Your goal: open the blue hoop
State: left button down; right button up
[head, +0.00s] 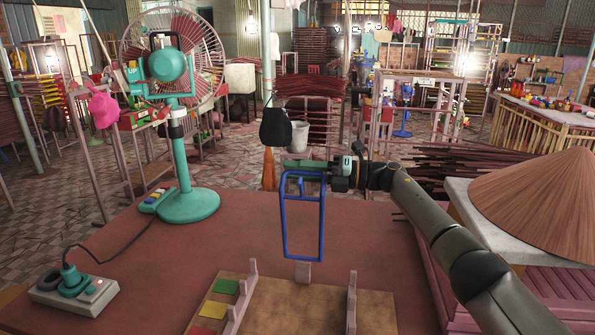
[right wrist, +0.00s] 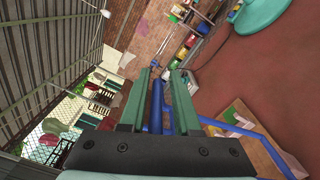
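The blue hoop (head: 321,222) is a tall, narrow rectangular frame. It stands upright over the near part of the reddish table, at the back edge of a wooden board (head: 290,300) with pale brackets. My right gripper (head: 303,165) reaches in from the right at the hoop's top end. In the right wrist view, its green fingers (right wrist: 161,72) are apart, with a blue bar (right wrist: 157,105) of the hoop between them. A gap seems to show beside the bar, so the fingers look open around it. My left gripper is not in view.
A green fan (head: 188,205) stands on the table's left, with a grey switch box (head: 75,296) and cable nearer. Green, red and yellow patches (head: 214,309) lie on the board. A conical straw hat (head: 545,205) lies at the right. The table between fan and hoop is clear.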

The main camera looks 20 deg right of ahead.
jog(key=shift+o, duration=0.9)
jog(key=shift+s+d, duration=0.1)
jog(key=shift+d, duration=0.1)
jog(key=b+v, duration=0.2)
jog(key=v, duration=1)
jog(key=shift+b, duration=0.35)
jog(key=shift+s, duration=0.1)
